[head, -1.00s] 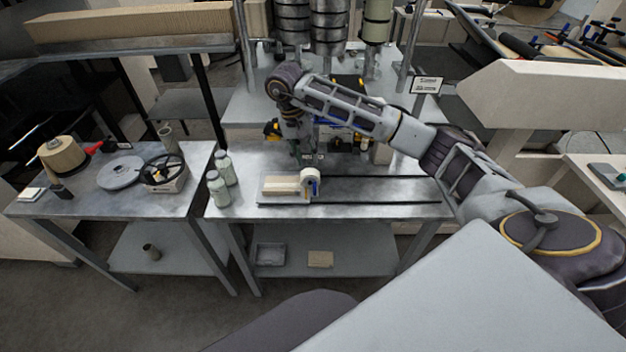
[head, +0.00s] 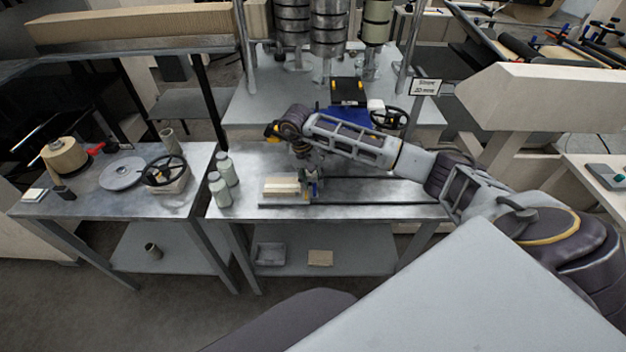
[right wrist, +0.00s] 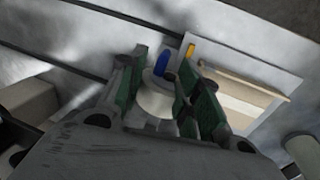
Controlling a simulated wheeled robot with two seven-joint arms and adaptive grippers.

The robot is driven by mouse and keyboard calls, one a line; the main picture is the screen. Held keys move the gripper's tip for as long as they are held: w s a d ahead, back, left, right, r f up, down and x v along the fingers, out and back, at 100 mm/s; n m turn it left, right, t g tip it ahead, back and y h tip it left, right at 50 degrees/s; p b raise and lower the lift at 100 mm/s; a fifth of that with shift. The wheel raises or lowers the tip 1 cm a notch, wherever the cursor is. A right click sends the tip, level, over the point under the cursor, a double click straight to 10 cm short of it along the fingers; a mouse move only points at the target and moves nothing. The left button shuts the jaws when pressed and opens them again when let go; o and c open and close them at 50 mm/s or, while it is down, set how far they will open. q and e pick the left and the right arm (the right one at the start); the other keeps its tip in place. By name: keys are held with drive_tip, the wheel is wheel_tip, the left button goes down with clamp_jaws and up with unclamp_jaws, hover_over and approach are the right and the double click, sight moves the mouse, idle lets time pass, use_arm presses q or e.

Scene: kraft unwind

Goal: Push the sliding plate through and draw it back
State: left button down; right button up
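The sliding plate (head: 273,193) is a pale flat plate carrying a beige block, at the left end of two dark rails on the metal table. In the right wrist view the plate (right wrist: 270,75) lies right of the fingers, with a wooden bar across it. A white roll-shaped piece (right wrist: 154,97) and a blue upright tab (right wrist: 161,66) stand beside the plate's edge. My right gripper (head: 309,178) is lowered over them, and in the wrist view its green-padded fingers (right wrist: 166,60) are apart, either side of the tab. Whether they touch the white piece is unclear. My left gripper is out of view.
Two pale bottles (head: 219,190) stand left of the plate. The rails (head: 390,204) run clear to the right. A blue-and-black device (head: 349,93) and a handwheel (head: 389,118) sit behind my right arm. A side table (head: 100,205) holds spools and another handwheel.

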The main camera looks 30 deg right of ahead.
drive_tip(key=shift+s+d+f, duration=0.1)
drive_tip(key=shift+f, duration=0.5)
clamp_jaws()
